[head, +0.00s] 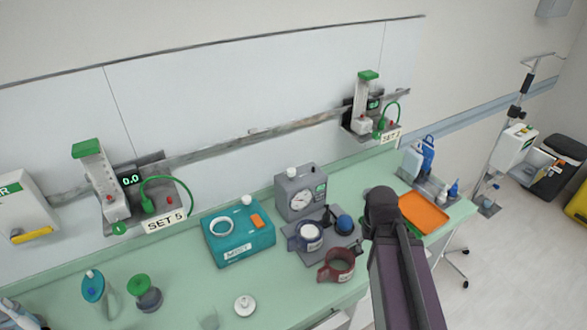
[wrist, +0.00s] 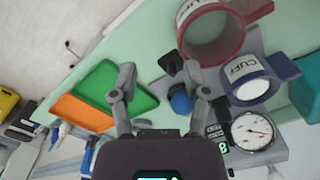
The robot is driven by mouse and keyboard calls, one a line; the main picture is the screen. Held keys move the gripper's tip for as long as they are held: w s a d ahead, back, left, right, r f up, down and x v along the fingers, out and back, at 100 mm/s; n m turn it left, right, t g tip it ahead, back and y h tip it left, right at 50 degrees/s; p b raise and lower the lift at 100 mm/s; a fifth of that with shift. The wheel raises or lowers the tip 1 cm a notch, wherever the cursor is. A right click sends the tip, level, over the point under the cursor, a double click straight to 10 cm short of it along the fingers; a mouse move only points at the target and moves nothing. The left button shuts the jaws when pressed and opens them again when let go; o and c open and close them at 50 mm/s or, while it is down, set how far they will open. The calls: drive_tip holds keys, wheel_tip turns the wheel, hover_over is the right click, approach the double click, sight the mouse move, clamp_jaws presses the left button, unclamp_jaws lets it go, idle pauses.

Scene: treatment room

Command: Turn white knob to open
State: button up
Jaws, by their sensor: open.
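Several white knobs show, and I cannot tell which one the task means. One white knob (head: 292,172) tops the grey gauge box (head: 296,204). Another white round part is on the teal box (head: 240,245), and a white round piece (head: 245,304) stands on the counter. In the wrist view my gripper (wrist: 160,75) is open and empty, its fingers spread above the counter. The gauge dial (wrist: 252,131) is at lower right. In the head view my arm hides the gripper.
A maroon cuff ring (head: 336,265) and a blue cuff ring (head: 308,236) stand by the gauge box. An orange tray (head: 423,212) and a green tray (wrist: 128,88) lie nearby. Wall units (head: 90,165) hang behind.

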drive_tip(key=shift+o, duration=0.3)
drive_tip(key=shift+w+a+r, duration=0.2)
drive_tip(key=shift+w+r, duration=0.05)
drive_tip(key=shift+w, duration=0.15)
drive_tip(key=n+y+p, duration=0.4)
drive_tip(key=n+p, duration=1.2)
drive_tip(key=p, duration=0.2)
approach(292, 169)
wheel_tip(292, 169, up, 4)
drive_tip(key=s+d, duration=0.1)
drive_tip(key=d, duration=0.1)
drive_tip(key=shift+s+a+t+y, duration=0.1)
drive_tip(key=shift+s+t+y, duration=0.05)
drive_tip(key=shift+t+y, duration=0.2)
drive_tip(key=shift+f+b, duration=0.15)
drive_tip(key=shift+b, duration=0.2)
drive_tip(key=b+x, duration=1.2)
drive_tip(key=x, duration=0.1)
drive_tip(key=shift+f+b, duration=0.3)
drive_tip(key=shift+f, duration=0.05)
clamp_jaws()
